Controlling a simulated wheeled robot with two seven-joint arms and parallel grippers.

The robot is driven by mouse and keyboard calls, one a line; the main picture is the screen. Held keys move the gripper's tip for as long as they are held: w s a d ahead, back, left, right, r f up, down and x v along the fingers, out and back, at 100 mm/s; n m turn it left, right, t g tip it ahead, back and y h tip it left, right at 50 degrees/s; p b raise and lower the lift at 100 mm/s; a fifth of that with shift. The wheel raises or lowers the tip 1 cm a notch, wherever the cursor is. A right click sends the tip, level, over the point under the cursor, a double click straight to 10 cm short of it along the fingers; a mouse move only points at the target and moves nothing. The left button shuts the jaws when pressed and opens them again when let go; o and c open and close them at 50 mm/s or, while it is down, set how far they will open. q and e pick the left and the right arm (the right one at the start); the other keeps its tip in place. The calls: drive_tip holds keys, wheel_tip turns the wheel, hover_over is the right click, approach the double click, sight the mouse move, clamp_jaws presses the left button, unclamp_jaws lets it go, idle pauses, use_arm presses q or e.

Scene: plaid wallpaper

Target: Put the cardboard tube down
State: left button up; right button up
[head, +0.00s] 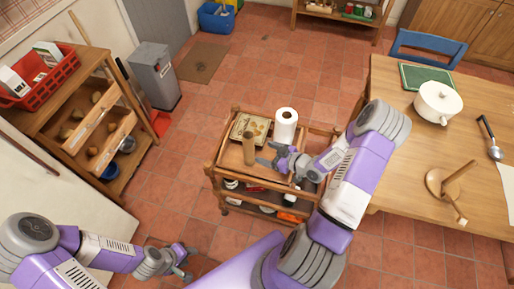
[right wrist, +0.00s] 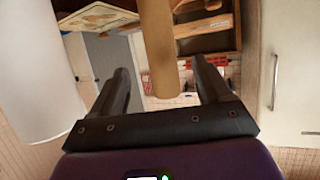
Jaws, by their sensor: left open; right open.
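The cardboard tube (head: 249,150) stands upright on the top of the wooden trolley (head: 226,163). My right gripper (head: 266,155) is open just to the right of the tube, its fingers pointing toward it. In the right wrist view the tube (right wrist: 157,45) appears between and beyond the two open fingers of the right gripper (right wrist: 161,75), with gaps on both sides. I see no contact between fingers and tube. My left gripper (head: 188,262) is open and empty over the floor at the lower left.
A paper towel roll (head: 286,127) stands behind the right gripper on the trolley, near a patterned flat box (head: 249,127). Bare trolley top shows around the tube.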

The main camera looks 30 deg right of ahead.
drive_tip(key=s+a+f+m+g, duration=0.2)
drive_tip(key=a+f+g, duration=0.15)
drive_tip(key=a, duration=0.35)
drive_tip(key=s+a+f+m+g, duration=0.1)
drive_tip(key=a+f+m+g, duration=0.2)
drive_tip(key=a, duration=0.5)
drive_tip(key=s+a+f+m+g, duration=0.2)
drive_tip(key=s+a+g, duration=0.3)
drive_tip(key=s+a, duration=0.3)
drive_tip(key=s+f, duration=0.1)
drive_tip(key=s, duration=0.2)
drive_tip(key=shift+s+a+f+h, duration=0.15)
drive_tip(key=shift+f+h, duration=0.15)
drive_tip(key=shift+h, duration=0.1)
